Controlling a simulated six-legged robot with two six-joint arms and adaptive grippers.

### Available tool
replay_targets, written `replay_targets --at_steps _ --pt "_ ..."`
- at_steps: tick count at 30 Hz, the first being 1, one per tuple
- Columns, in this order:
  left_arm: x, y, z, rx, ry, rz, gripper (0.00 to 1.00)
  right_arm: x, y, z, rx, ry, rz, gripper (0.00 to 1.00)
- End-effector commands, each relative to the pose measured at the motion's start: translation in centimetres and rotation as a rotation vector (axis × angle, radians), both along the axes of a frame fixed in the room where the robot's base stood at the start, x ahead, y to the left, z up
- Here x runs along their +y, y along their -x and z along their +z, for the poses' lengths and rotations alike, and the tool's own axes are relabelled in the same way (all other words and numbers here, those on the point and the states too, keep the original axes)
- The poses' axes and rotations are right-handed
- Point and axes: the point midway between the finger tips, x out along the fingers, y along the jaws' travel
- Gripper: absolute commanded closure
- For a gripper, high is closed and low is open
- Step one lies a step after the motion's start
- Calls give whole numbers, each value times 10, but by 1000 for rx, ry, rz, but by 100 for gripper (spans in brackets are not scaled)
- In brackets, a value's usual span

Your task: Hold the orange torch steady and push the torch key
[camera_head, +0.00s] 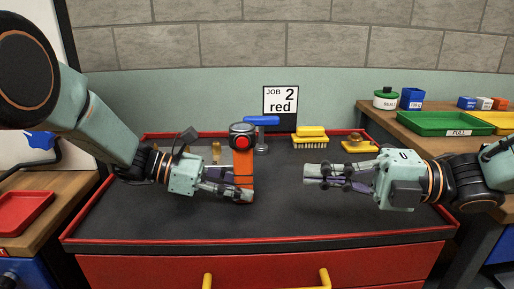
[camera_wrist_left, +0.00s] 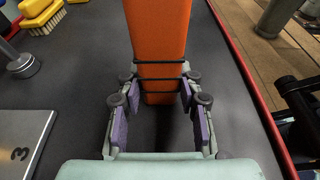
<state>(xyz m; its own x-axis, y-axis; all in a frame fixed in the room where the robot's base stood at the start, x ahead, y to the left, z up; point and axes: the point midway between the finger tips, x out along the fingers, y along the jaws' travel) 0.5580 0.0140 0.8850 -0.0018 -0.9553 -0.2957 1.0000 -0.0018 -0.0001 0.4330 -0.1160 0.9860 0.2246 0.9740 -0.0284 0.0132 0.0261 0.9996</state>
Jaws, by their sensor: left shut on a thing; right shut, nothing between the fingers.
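The orange torch (camera_head: 243,165) stands upright on the dark worktop, in the middle of the head view. Its dark grey head carries a round red button (camera_head: 241,142), which looks like the torch key and faces the camera. My left gripper (camera_head: 247,194) is shut on the lower part of the torch body. The left wrist view shows the orange body (camera_wrist_left: 159,35) between the fingertips of this gripper (camera_wrist_left: 159,86); the torch head is out of that view. My right gripper (camera_head: 308,175) is shut and empty, to the right of the torch and apart from it.
A plate marked 3 (camera_wrist_left: 22,135) lies nearby.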

Motion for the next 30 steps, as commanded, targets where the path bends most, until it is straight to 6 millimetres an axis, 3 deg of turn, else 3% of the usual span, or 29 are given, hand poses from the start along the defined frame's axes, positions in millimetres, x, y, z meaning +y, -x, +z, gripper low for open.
replay_targets --at_steps 3,16,30 --pt "0 0 0 0 1 0 82 -3 -7 10 -15 -25 -21 100" --pt "0 0 0 0 1 0 82 0 -8 11 -12 -26 -21 100" --pt "0 0 0 0 0 0 82 38 -17 9 -11 -21 -18 100"
